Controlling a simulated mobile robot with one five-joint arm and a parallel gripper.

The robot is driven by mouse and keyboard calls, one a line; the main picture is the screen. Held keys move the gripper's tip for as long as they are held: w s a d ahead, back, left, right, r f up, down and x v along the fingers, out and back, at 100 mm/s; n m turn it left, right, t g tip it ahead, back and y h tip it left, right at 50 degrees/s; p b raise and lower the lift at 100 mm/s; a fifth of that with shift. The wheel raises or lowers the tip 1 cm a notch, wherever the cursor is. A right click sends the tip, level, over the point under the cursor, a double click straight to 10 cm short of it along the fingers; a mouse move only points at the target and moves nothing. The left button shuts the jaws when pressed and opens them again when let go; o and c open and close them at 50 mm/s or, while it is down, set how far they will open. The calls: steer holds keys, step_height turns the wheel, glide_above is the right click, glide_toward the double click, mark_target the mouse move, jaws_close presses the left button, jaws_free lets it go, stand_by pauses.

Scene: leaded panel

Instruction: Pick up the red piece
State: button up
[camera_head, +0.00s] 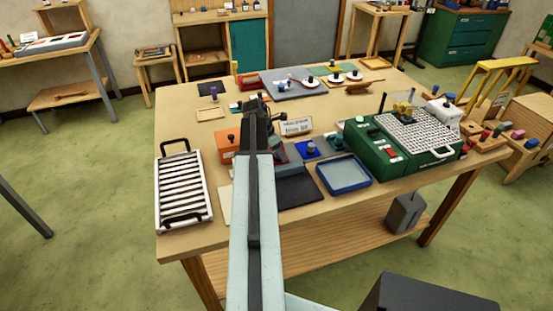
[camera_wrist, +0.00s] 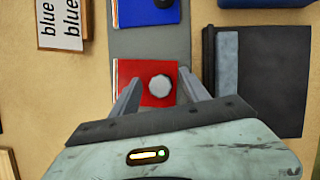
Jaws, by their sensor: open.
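The red piece (camera_wrist: 129,84) is a flat red square with a round grey knob (camera_wrist: 160,86) on top. In the wrist view it lies on a grey strip (camera_wrist: 150,44), below a blue piece (camera_wrist: 145,13). My gripper (camera_wrist: 160,76) is open, with one finger on each side of the knob and nothing held. I cannot tell how far above the piece the fingertips are. The lower part of the piece is hidden by my gripper. In the head view my arm covers the place where the red piece lies.
A dark mat (camera_wrist: 276,80) lies right of the red piece, and a "blue" card (camera_wrist: 60,22) lies left. In the head view a blue tray (camera_head: 344,176), a green machine (camera_head: 372,140), an orange box (camera_head: 228,146) and a slatted rack (camera_head: 183,190) stand on the table.

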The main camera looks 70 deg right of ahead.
jaws_close()
step_height(320, 180, up, 10)
steer(key=p, duration=1)
steer(key=shift+r, duration=0.2)
steer(key=shift+f, duration=0.1)
steer(key=c, duration=0.9)
jaws_free()
steer(key=shift+f, duration=0.1)
jaws_close()
